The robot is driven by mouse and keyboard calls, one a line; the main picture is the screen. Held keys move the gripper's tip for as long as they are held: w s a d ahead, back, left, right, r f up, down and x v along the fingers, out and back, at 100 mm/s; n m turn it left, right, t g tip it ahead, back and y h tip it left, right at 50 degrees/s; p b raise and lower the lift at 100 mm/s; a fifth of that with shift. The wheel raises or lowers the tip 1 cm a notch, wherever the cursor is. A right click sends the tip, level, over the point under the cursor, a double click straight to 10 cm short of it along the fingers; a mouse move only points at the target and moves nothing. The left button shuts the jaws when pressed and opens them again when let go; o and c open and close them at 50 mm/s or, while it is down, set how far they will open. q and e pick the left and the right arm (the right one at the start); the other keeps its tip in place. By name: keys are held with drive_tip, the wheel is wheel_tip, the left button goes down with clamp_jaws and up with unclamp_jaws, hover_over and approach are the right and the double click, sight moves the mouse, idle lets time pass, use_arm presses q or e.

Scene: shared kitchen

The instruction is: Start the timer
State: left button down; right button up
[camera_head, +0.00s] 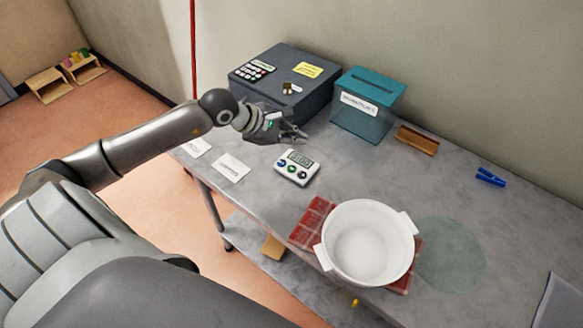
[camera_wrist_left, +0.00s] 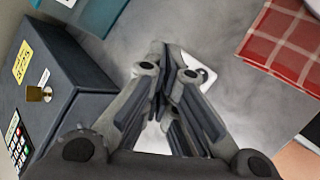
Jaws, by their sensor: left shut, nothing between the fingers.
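The timer (camera_head: 296,167) is a small white box with a grey display and several coloured buttons. It lies on the grey table, left of the white pot. My left gripper (camera_head: 301,136) is shut and empty, above the table just behind the timer and in front of the dark safe box. In the left wrist view the closed fingers (camera_wrist_left: 160,108) cover most of the timer; a white corner (camera_wrist_left: 207,76) shows beside them. I cannot tell how high the fingertips are above the table. My right gripper is not in view.
The dark safe box (camera_head: 318,98) with keypad and yellow note stands behind the gripper, beside a teal box (camera_head: 367,88). A white pot (camera_head: 366,240) sits on a red checked cloth (camera_head: 311,218). White cards (camera_head: 231,168) lie near the left edge. A blue clip (camera_head: 490,177) lies right.

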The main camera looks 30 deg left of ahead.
use_arm(q)
drive_tip(key=b, duration=0.4)
hover_over(293, 171)
wheel_tip(293, 171, down, 7)
drive_tip(key=shift+f, duration=0.2)
drive_tip(key=shift+f+b, duration=0.5)
drive_tip(key=shift+f, duration=0.15)
idle(0.6)
drive_tip(key=shift+f+b, duration=0.35)
drive_tip(key=shift+b, duration=0.2)
drive_tip(key=shift+f+b, duration=0.35)
drive_tip(key=shift+b, duration=0.1)
idle(0.5)
drive_tip(key=shift+r, duration=0.8)
drive_tip(key=shift+r+p, duration=0.1)
drive_tip(key=shift+p, duration=0.25)
